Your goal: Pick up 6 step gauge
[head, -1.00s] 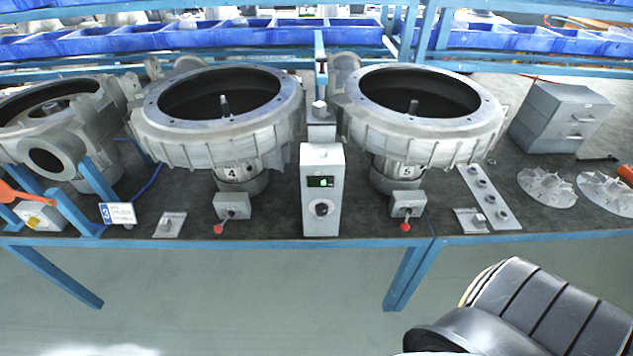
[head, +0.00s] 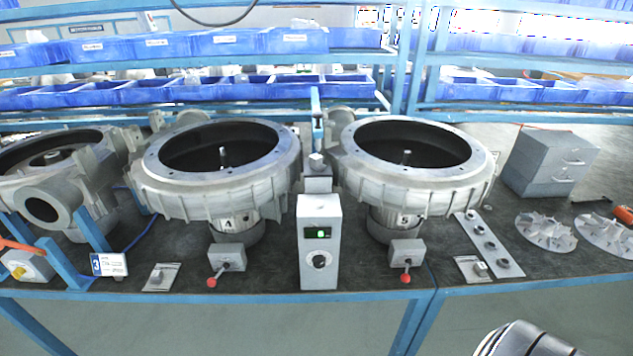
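Nothing in view carries a readable number 6, and I cannot tell for certain which thing is a step gauge. A small flat plate with a little metal block (head: 161,277) lies near the bench's front edge, left of the blower marked 4 (head: 226,180). A similar plate with a block (head: 473,269) lies front right of the blower marked 5 (head: 412,172). Beside it is a long light plate with several round metal parts (head: 487,244). Neither of my grippers is in view.
A grey control box (head: 319,245) stands between the blowers. Small boxes with red-knobbed levers (head: 227,257) (head: 406,253) sit in front. At right are a grey drawer cabinet (head: 550,165) and finned discs (head: 546,231).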

